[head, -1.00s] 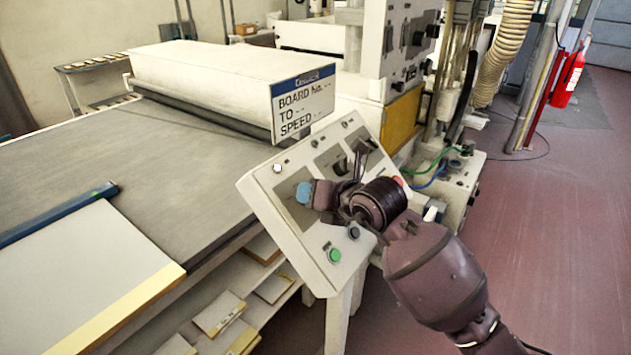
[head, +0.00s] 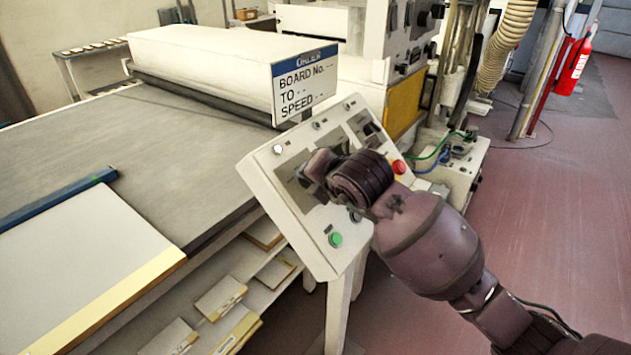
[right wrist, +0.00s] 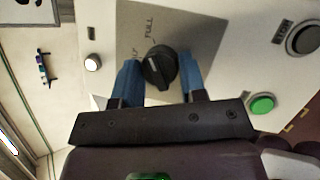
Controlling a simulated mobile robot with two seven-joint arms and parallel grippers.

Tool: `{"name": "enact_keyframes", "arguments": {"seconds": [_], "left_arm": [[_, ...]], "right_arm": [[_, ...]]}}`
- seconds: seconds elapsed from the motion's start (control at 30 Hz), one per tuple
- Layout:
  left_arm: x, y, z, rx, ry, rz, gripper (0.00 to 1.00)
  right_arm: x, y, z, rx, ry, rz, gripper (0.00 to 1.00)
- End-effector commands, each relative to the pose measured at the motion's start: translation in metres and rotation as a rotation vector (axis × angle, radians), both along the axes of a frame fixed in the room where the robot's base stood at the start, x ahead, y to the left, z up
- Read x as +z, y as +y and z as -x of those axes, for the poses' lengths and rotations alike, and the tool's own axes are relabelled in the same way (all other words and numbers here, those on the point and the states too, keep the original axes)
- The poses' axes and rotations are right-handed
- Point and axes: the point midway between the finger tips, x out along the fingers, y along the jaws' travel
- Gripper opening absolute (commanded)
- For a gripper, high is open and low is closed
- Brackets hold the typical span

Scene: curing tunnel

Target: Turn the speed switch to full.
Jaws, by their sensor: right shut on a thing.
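The speed switch (right wrist: 160,68) is a black round knob on a grey plate, with the word FULL (right wrist: 149,28) printed beyond it and a partly hidden label ending in LF to its left. I cannot tell surely which label its pointer faces. My right gripper (right wrist: 160,80) has its blue fingers on either side of the knob and is shut on it. In the head view the right gripper (head: 318,168) is over the sloping control panel (head: 267,188), and its hand hides the knob. My left gripper is not in view.
The panel also carries a green button (head: 335,239), a red button (head: 399,167) and a white lamp (head: 277,149). A sign (head: 304,85) stands behind the panel. The conveyor belt (head: 170,145) lies to the left, with a pale board on it. Open floor lies to the right.

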Motion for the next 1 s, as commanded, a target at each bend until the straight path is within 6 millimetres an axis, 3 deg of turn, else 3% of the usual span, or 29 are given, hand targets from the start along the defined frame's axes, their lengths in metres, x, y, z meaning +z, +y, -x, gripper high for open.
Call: {"name": "enact_keyframes", "arguments": {"seconds": [0.63,0.67,0.8,1.0], "left_arm": [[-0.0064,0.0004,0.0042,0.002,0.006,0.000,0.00],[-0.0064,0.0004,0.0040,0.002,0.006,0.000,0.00],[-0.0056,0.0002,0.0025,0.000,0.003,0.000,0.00],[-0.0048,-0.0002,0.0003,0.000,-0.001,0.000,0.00]], "right_arm": [[0.0015,0.0000,-0.0004,-0.024,0.017,-0.015,0.15],[0.0016,0.0001,-0.0004,-0.024,0.017,-0.015,0.40],[0.0013,0.0001,-0.0003,-0.022,0.018,-0.015,0.61],[0.0008,0.0002,-0.0002,-0.023,0.018,-0.014,0.64]]}}
